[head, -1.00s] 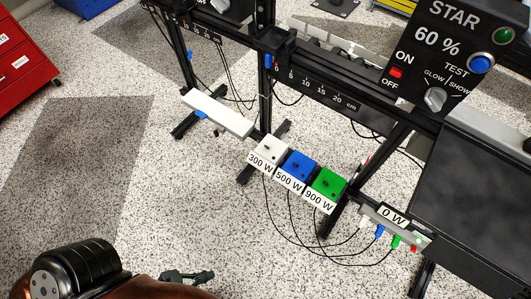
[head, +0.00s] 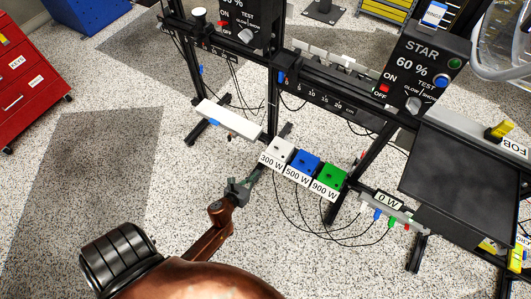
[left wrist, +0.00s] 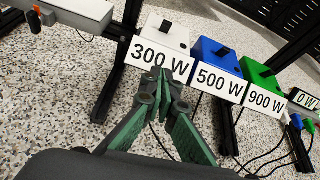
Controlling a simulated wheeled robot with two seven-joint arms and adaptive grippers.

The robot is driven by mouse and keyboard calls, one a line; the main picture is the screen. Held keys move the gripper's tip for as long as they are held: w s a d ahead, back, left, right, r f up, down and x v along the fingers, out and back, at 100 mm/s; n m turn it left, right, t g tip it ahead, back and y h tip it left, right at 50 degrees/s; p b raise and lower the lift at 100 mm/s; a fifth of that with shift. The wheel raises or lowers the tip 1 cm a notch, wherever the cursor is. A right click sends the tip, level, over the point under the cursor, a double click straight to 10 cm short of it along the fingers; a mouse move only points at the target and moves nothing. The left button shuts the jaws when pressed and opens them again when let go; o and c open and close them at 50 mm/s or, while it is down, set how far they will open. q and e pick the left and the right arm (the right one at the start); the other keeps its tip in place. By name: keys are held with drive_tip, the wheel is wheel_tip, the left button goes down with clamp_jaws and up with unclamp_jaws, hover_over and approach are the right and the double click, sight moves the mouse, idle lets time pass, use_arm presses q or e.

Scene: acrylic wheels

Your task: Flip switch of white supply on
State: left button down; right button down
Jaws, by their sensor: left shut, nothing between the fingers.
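The white supply (head: 281,149), labelled 300 W, sits at the left end of a row of three boxes on the low rail. In the left wrist view the white supply (left wrist: 160,34) has a dark switch (left wrist: 168,26) on its top face. My left gripper (head: 247,183) is shut and empty, in front of and to the left of the white supply. In the left wrist view its closed fingertips (left wrist: 158,76) overlap the lower edge of the 300 W label. I cannot tell whether they touch it. My right gripper is not in view.
The blue 500 W supply (head: 305,163) and green 900 W supply (head: 329,178) stand right of the white one. A white bar (head: 228,121) lies to its left. Black cables (head: 290,215) hang below. A 0 W strip (head: 390,208) with coloured plugs is at the right.

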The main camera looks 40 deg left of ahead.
use_arm(q)
drive_tip(key=shift+w+a+r+m, duration=0.35)
drive_tip(key=shift+w+m, duration=0.1)
drive_tip(key=shift+m, duration=0.15)
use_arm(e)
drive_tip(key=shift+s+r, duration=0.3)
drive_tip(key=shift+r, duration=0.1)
use_arm(q)
drive_tip(key=shift+w, duration=0.1)
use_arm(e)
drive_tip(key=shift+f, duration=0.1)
